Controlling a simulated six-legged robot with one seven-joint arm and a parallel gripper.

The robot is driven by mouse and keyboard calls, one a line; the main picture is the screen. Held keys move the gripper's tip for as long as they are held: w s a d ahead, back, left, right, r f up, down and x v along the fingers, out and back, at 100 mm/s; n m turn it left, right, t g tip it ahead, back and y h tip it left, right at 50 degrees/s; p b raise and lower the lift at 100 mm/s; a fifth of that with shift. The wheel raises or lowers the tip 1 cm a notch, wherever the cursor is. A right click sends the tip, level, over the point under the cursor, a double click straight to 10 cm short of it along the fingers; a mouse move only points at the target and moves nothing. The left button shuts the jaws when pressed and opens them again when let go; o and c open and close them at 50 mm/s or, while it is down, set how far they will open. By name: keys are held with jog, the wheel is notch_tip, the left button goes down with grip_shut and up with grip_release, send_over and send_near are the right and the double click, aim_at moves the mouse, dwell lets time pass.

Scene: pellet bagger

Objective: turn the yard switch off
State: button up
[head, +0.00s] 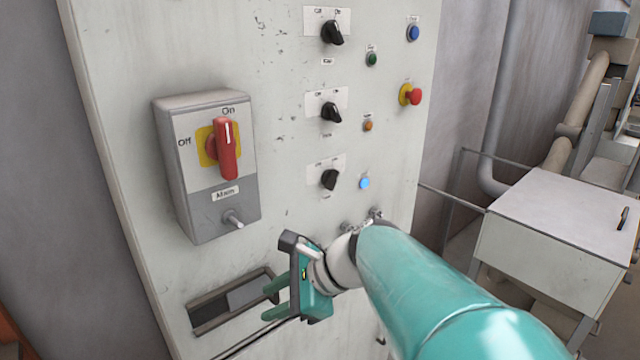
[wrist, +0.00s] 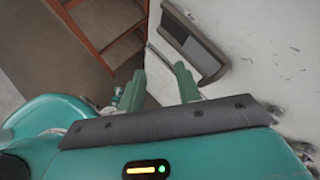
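Three black rotary knobs stand in a column on the pale panel: an upper knob (head: 332,32), a middle knob (head: 331,112) and a lower knob (head: 329,180). Each has a white plate with small position marks above and a name tag below. The tags are too small to read surely, so I cannot tell which is the yard switch. My gripper (head: 273,300) is below and left of the lower knob, in front of the panel's recessed slot. In the wrist view its two green fingers (wrist: 160,88) stand apart with nothing between them.
A grey box with a red handle (head: 226,148), labelled Main, points at On. Blue, green, orange and lit blue buttons and a red emergency button (head: 411,95) sit right of the knobs. The slot (head: 215,306) is below. A pale cabinet (head: 555,240) stands right.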

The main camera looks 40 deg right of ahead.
jog(key=w+d+r+m+t, duration=0.1)
jog(key=d+r+m+t, duration=0.35)
jog(key=d+m, duration=0.45)
jog(key=m+t+h, duration=0.6)
jog(key=m, duration=0.3)
send_near(336, 181)
jog(key=w, duration=0.8)
jog(key=shift+w, duration=0.1)
grip_shut()
